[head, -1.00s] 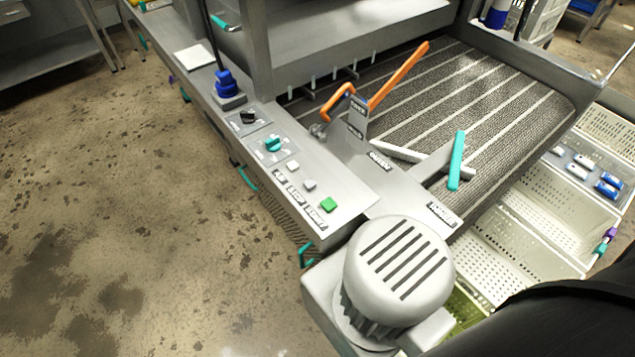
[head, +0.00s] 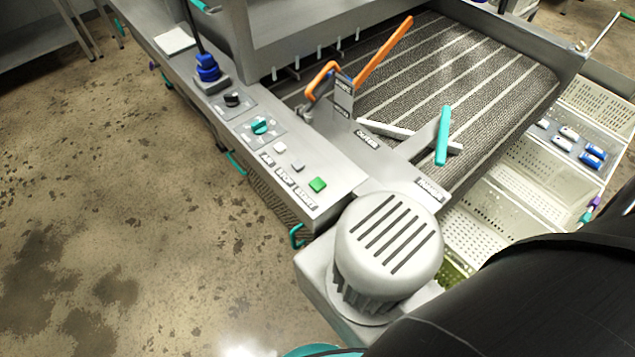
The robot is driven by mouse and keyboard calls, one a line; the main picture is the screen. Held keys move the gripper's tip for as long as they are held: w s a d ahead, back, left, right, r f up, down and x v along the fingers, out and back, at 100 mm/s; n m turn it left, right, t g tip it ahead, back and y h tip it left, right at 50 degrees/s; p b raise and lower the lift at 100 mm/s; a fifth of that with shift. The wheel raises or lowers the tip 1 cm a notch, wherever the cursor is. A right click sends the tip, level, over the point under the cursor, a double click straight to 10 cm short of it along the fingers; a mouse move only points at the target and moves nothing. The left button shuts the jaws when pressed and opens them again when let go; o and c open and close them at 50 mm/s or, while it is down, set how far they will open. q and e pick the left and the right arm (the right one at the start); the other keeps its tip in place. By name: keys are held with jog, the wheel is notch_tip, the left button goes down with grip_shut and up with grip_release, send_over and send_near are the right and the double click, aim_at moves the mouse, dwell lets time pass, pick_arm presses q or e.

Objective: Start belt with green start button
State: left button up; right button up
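The belt (head: 450,80) is dark mesh with pale stripes, to the right of the panel. Neither gripper is in view. A black link of my arm fills the lower right corner, well away from the button. Nothing covers the button.
A grey motor housing (head: 388,240) stands just in front of the panel's near end. Perforated trays (head: 520,190) with several cans lie at right. The floor at left is clear.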

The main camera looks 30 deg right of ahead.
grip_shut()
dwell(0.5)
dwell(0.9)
